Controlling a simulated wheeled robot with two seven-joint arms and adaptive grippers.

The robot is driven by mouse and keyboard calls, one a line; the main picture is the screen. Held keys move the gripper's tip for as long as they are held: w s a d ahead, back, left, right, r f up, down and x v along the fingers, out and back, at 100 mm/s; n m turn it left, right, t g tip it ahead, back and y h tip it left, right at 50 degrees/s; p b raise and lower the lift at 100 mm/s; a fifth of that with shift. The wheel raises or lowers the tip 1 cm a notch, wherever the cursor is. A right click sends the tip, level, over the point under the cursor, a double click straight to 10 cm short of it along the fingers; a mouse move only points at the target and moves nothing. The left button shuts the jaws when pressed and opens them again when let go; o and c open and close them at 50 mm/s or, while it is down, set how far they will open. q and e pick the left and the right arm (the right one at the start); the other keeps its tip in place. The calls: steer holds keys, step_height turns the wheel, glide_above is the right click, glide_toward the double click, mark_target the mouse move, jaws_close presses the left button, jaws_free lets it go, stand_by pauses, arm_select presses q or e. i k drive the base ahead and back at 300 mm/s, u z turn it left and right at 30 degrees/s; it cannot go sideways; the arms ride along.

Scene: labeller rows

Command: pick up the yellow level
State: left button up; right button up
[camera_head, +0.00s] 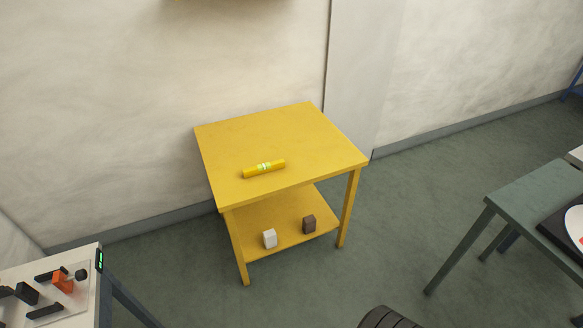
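The yellow level (264,168) lies on the top of a yellow table (310,140), towards its front left part. It is a short bar with a small green and pale patch in its middle. Nothing touches it but the tabletop. Neither of my grippers shows in the head view.
A bench with dark and orange parts (62,282) is at the lower left. A grey-green table (520,205) is at the right. Open floor (390,235) lies between the tables.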

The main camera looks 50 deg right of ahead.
mark_target(270, 166)
steer(key=z, duration=1.45)
